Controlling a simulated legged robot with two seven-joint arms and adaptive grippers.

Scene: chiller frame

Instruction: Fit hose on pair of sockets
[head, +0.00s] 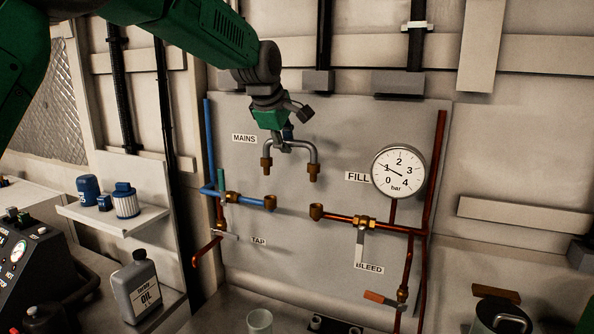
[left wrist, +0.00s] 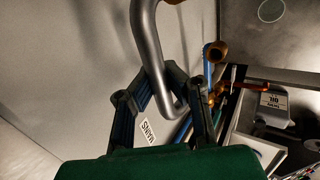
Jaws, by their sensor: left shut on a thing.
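The hose (head: 313,152) is a grey U-shaped pipe with a brass fitting on each end. It hangs arch-up, both ends pointing down, in front of the grey panel. My left gripper (head: 282,142) is shut on the top of its arch; the hose also shows in the left wrist view (left wrist: 147,35). The left socket (head: 270,202) is a brass cup at the end of the blue pipe. The right socket (head: 316,211) is a brass cup at the end of the copper pipe. Both hose ends are above the sockets, apart from them. My right gripper is out of view.
A pressure gauge (head: 398,172) is right of the hose. Valve levers labelled TAP (head: 224,235) and BLEED (head: 360,245) stick out below. A shelf (head: 110,215) with blue-topped containers and an oil bottle (head: 137,287) are at left. The panel between the sockets is clear.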

